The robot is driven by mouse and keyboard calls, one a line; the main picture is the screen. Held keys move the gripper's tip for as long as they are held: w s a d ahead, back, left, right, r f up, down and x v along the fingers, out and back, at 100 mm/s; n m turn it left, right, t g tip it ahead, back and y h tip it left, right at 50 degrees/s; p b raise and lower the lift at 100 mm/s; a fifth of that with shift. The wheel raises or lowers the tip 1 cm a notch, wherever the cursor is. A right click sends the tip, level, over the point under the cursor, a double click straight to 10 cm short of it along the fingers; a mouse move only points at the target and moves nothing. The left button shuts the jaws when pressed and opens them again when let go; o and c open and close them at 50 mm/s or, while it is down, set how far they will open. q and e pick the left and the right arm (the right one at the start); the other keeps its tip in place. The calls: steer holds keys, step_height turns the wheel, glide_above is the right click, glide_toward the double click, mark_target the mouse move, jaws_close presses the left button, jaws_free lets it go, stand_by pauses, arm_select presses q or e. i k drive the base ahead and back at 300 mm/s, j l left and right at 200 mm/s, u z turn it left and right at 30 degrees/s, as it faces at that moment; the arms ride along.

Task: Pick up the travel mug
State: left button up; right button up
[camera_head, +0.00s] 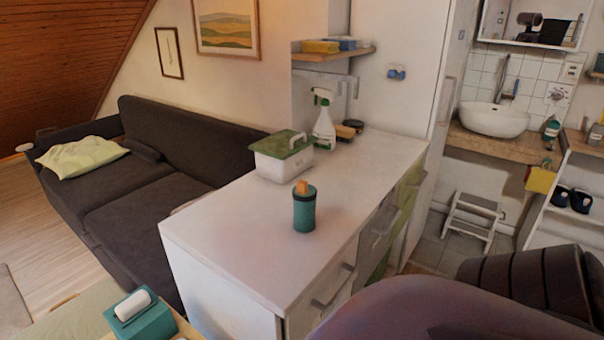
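The travel mug (304,212) looks to be the teal cylinder with a dark rim and an orange-tan piece on top. It stands upright on the white counter (240,243), near the middle of its top. Nothing touches it, and clear counter surface lies around it. Neither of my grippers shows in the head view, so I cannot see whether they are open or shut. Large dark rounded shapes fill the lower right corner, with no fingertips visible there.
A white box with a green lid (282,155) and a spray bottle (324,122) stand farther back on the counter. Drawer handles (334,287) stick out from its right side. A dark sofa (165,170) is to the left. A teal box (143,318) sits at lower left.

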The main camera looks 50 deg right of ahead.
mark_target(304, 206)
steer(key=l+z, duration=0.1)
steer(key=z, duration=1.8)
